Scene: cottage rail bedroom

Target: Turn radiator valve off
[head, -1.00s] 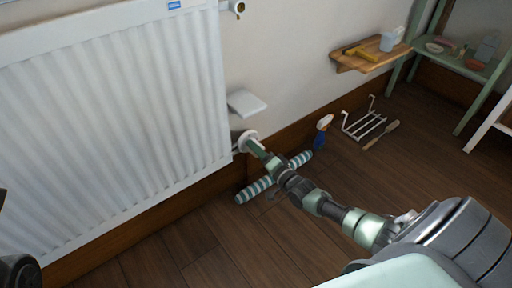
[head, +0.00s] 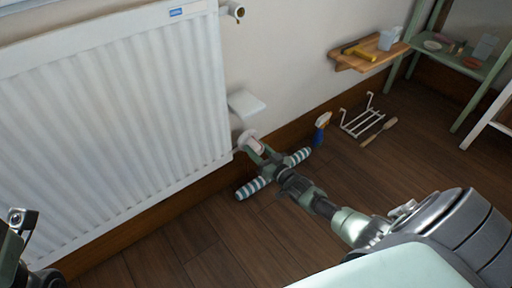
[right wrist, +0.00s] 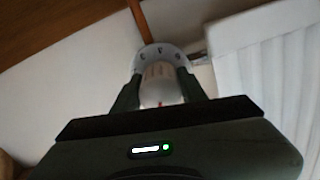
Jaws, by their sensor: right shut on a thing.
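The radiator valve (head: 246,137) is a white round knob low at the right side of the white radiator (head: 110,130). In the right wrist view the valve (right wrist: 160,58) faces me, with a numbered collar and a pale barrel. My right gripper (head: 259,151) reaches in from the lower right and is shut on the valve. In the right wrist view its two dark fingers (right wrist: 160,90) lie on either side of the barrel. Part of my left arm's end (head: 20,240) shows at the lower left edge; its jaws cannot be made out.
A white wall ledge (head: 246,103) sits just above the valve. A spray bottle (head: 321,128), a white rack (head: 362,118) and a brush (head: 379,131) are farther right. A wooden shelf (head: 350,63) hangs beyond.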

